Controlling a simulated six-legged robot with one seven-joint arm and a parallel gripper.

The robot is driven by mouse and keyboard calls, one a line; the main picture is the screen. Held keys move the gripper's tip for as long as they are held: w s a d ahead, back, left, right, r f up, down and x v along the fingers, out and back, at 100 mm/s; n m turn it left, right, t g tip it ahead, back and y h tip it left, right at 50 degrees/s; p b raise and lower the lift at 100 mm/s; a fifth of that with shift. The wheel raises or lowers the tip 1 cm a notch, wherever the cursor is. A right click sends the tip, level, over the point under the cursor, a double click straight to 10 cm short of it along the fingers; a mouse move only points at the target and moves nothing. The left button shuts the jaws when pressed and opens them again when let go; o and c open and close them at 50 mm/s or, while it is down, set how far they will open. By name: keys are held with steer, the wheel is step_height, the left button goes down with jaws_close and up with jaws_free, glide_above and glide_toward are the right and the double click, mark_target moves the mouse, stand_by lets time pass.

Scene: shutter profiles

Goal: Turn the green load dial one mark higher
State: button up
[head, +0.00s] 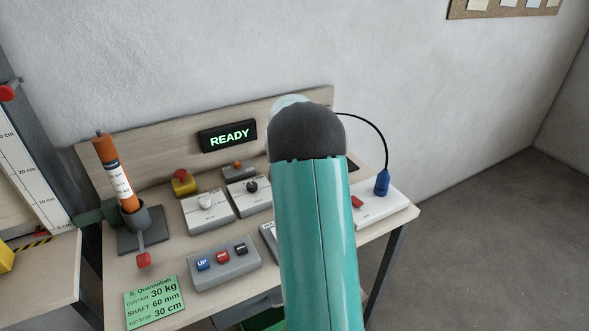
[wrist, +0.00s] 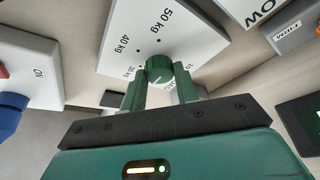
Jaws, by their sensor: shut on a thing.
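The green load dial (wrist: 160,70) shows in the wrist view, on a white panel (wrist: 185,32) with printed kg marks. "50 kg" and "40 kg" read clearly; a lower label at its left is partly covered. A pale pointer line shows on the dial's face, but I cannot tell surely which mark it meets. My gripper (wrist: 159,88) is shut on the dial, one green finger on each side. In the head view my teal arm hides the dial and the gripper; only a sliver of a panel (head: 268,235) shows beside it.
A green card (head: 155,299) reads curtain 30 kg, shaft 60 mm, top stop 30 cm. A display (head: 228,137) reads READY. A button box (head: 223,264), white knob panel (head: 207,210), yellow-based red button (head: 183,182) and orange cylinder (head: 115,172) stand left of my arm.

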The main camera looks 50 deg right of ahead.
steer(key=m+g, duration=0.1)
steer(key=m, duration=0.1)
steer(key=m+g, duration=0.1)
steer(key=m, duration=0.2)
steer(key=shift+w+m+h, duration=0.15)
steer(key=shift+m+h, duration=0.15)
stand_by(0.4)
steer(key=o, duration=1)
steer(key=shift+c, duration=0.2)
steer(key=v, duration=1.3)
steer(key=shift+a+r, duration=0.15)
steer(key=shift+r, duration=0.2)
steer(key=shift+w, duration=0.1)
